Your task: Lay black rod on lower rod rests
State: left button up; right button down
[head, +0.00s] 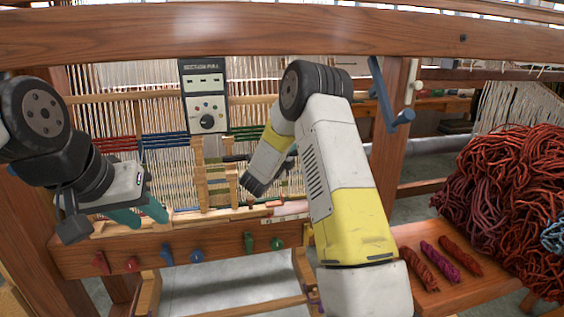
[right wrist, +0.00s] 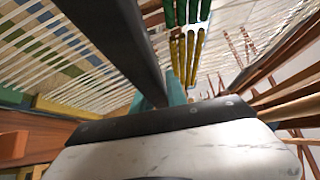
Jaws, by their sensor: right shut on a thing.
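In the right wrist view the black rod (right wrist: 118,40) runs from the top left down to the teal fingertips of my right gripper (right wrist: 174,92), which is shut on it. In the head view that gripper is mostly hidden behind my right forearm; a short dark piece, probably the rod's end, shows at the wooden rack. The rack (head: 201,175) has pale upright posts and stands on the loom's front beam; its lower rod rests are too small to make out clearly. My left gripper (head: 148,219) has its teal fingers apart and empty, low by the beam's left part.
The loom's front beam (head: 170,250) carries several coloured pegs. A control panel (head: 205,95) hangs behind the rack, before stretched threads. A red wool heap (head: 515,200) and small skeins (head: 440,262) lie at right. Green and yellow bars (right wrist: 188,45) appear beyond my right fingers.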

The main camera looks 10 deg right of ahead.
jog(key=shift+f, duration=1.9)
jog(key=shift+f, duration=0.15)
jog(key=c, duration=1.3)
grip_release()
